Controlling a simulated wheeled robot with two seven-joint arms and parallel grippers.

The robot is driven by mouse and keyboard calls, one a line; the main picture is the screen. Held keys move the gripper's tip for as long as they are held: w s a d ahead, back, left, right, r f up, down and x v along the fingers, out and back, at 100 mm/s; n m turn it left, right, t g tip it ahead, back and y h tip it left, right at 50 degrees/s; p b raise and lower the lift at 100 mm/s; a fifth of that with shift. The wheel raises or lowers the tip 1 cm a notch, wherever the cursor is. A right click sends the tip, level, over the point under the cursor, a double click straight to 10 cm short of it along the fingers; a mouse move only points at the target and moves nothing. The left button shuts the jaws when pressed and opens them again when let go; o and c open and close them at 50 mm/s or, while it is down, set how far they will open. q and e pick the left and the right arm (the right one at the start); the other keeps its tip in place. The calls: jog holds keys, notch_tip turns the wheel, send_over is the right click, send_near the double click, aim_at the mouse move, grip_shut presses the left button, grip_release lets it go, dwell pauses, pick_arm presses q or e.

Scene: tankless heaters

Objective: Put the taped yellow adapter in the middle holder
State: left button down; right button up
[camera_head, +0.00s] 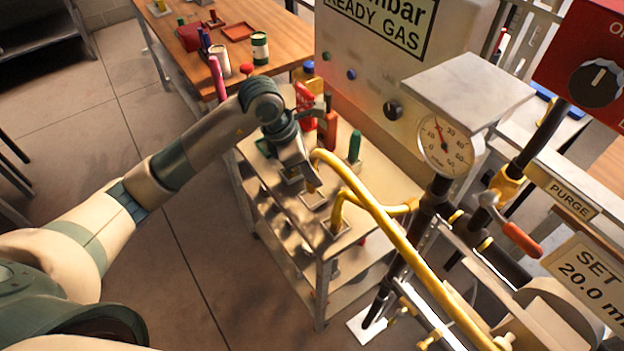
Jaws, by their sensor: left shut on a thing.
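My left gripper (308,182) reaches down over the cart's near edge and is shut on a small yellowish-brown piece (312,188), which appears to be the yellow adapter. Most of it is hidden by the fingers, and I cannot make out the tape. The middle holder (315,201), a small square frame on the cart top, lies just below the gripper. I cannot tell whether the piece touches it. Another square holder (338,230) is nearer to me, and a further one (290,174) is partly hidden by the gripper. My right gripper is not in view.
A yellow gas pipe (385,222) arches close to the gripper's right. The cart top (383,182) carries a green-handled tool (354,147) and red items (305,96) behind the gripper. A pressure gauge (443,144) and a grey panel (360,52) stand to the right.

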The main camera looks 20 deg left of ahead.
pick_arm(q)
jog(key=shift+f+p, duration=0.5)
jog(key=shift+f, duration=0.05)
notch_tip(320, 180, down, 2)
jog(key=shift+f+p, duration=0.1)
jog(key=shift+p, duration=0.35)
jog(key=shift+f, duration=0.3)
jog(key=c, duration=1.5)
grip_release()
jog(key=shift+f, duration=0.1)
